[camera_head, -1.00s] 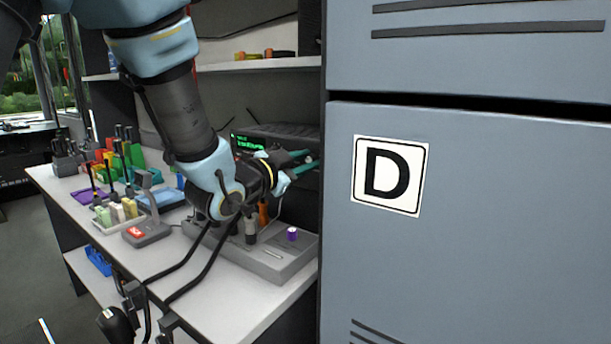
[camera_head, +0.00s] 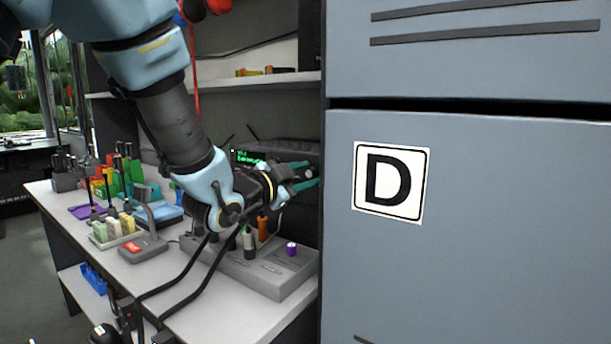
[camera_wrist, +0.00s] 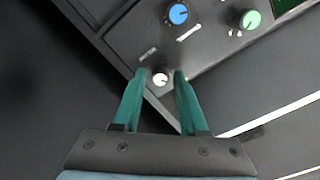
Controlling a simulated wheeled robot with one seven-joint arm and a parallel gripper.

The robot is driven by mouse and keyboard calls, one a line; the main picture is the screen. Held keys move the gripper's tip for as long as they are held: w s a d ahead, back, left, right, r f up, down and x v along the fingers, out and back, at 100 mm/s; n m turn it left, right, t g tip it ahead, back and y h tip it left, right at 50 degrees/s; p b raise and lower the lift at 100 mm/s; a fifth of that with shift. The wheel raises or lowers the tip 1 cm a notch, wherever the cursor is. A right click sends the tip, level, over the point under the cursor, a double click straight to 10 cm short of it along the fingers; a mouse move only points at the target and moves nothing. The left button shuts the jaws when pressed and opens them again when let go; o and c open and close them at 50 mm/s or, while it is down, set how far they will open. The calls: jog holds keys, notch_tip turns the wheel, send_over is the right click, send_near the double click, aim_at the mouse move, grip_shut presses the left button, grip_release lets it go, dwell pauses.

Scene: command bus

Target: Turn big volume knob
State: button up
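The dark radio unit (camera_head: 250,159) with a green-lit display stands at the back of the worktop. In the wrist view its front panel (camera_wrist: 215,55) has a blue knob (camera_wrist: 178,14), a green knob (camera_wrist: 250,19) and a small white knob (camera_wrist: 160,79). No label reads clearly, so I cannot tell which is the volume knob. My gripper (camera_wrist: 160,72) has two teal fingers, open, in front of the panel. The white knob shows between the fingertips; contact cannot be told. The blue and green knobs lie beyond them. In the head view my gripper (camera_head: 304,178) hides much of the radio's front.
A grey cabinet (camera_head: 480,230) marked D stands close to the right of my gripper. Below my arm is a grey console (camera_head: 265,278) with a purple knob (camera_head: 291,249). Tools and a desk microphone (camera_head: 145,246) fill the left worktop. A shelf (camera_head: 260,84) runs above.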

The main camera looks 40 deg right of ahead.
jog(key=shift+o, duration=0.9)
jog(key=shift+a, duration=0.1)
jog(key=b+v, duration=0.3)
jog(key=v, duration=0.7)
jog(key=shift+a, duration=0.3)
